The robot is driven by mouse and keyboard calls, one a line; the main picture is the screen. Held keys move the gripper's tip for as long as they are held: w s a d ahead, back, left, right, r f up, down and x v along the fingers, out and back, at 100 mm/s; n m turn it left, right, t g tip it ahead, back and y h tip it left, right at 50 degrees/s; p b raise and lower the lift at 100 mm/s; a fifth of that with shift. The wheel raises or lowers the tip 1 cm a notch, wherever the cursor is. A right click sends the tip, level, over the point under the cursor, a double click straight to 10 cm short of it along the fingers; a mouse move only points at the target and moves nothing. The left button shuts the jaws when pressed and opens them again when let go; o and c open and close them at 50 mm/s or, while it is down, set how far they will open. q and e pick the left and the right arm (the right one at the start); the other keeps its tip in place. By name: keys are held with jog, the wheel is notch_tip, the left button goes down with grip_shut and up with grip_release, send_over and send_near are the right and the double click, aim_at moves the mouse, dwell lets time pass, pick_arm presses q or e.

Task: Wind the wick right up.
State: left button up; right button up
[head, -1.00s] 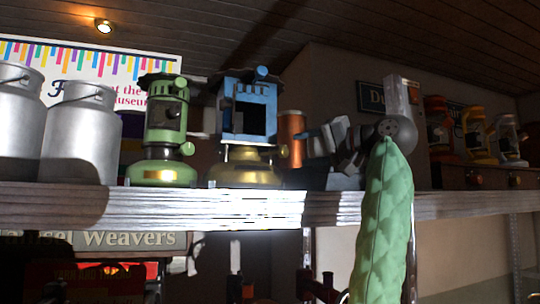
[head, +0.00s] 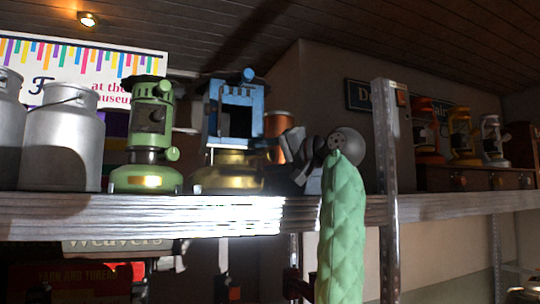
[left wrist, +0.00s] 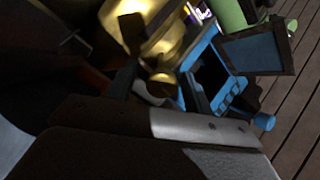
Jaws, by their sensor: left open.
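The blue stove (head: 235,112) with a brass tank (head: 228,177) stands upright on the shelf. A small gold knob (head: 268,154) shows at its right side. In the left wrist view the blue frame (left wrist: 207,72), the brass tank (left wrist: 165,38) and a rounded brass knob (left wrist: 163,86) are close ahead, tilted in the picture. My left gripper (head: 291,146) is open, just right of the knob; I cannot tell whether it touches it. My right gripper is not in view.
A green stove (head: 148,128) stands left of the blue one, with metal milk cans (head: 62,140) beyond it. An orange cylinder (head: 280,125) is behind my gripper. A metal shelf post (head: 386,150) rises right of my arm. The shelf edge (head: 130,216) runs below.

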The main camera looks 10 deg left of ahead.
pick_arm(q)
jog(key=shift+s+d, duration=0.1)
jog(key=shift+d, duration=0.05)
jog(key=shift+c, duration=0.9)
jog(key=c, duration=0.8)
